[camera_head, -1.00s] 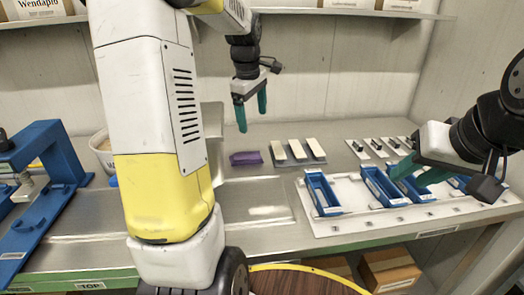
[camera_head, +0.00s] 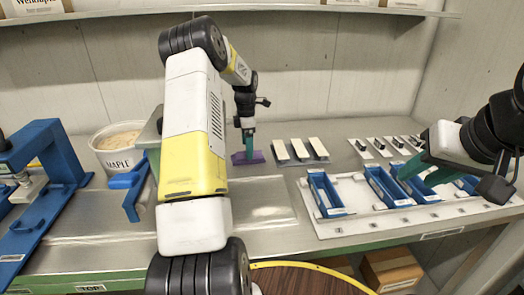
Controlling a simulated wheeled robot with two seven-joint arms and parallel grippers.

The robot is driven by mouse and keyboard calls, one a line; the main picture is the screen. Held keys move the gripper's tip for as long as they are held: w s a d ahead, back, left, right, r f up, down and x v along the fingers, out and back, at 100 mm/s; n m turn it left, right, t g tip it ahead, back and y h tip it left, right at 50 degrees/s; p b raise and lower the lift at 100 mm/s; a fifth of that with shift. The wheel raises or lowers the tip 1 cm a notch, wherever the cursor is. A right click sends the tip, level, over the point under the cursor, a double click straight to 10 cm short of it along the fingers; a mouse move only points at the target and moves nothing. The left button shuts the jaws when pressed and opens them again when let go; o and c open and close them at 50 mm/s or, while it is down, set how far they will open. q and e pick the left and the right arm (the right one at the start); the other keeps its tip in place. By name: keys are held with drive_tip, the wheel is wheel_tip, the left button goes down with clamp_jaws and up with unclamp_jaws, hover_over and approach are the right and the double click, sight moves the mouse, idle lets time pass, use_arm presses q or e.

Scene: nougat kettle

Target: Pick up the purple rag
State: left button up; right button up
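The purple rag (camera_head: 257,156) lies flat on the metal bench, left of several white-topped blocks. My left gripper (camera_head: 249,156) points down with its green fingers at the rag, their tips reaching the rag or just above it. The fingers overlap in this view, so I cannot tell whether they are open or shut on it. My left arm hides part of the bench left of the rag. My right gripper (camera_head: 408,178) is at the right, its green fingers over the blue trays; its opening is not clear.
Blue trays (camera_head: 327,196) sit on a white board (camera_head: 310,212) at the right. White-topped blocks (camera_head: 299,150) stand right of the rag. A tub marked MAPLE (camera_head: 118,160), a blue tool (camera_head: 128,182) and a blue press (camera_head: 50,150) are at the left.

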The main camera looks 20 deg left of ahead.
use_arm(q)
wheel_tip(320, 180, down, 3)
drive_tip(key=shift+f, duration=0.1)
drive_tip(key=c, duration=1.4)
drive_tip(key=shift+r, duration=0.2)
drive_tip(key=shift+c, duration=0.2)
wheel_tip(320, 180, up, 4)
drive_tip(key=shift+f, duration=0.2)
drive_tip(key=s+d, duration=0.2)
drive_tip(key=s, duration=0.2)
drive_tip(key=s+d, duration=0.2)
drive_tip(key=s, duration=0.3)
drive_tip(key=s+d+r, duration=0.1)
drive_tip(key=s+d, duration=0.2)
drive_tip(key=s, duration=0.2)
drive_tip(key=shift+s, duration=0.25)
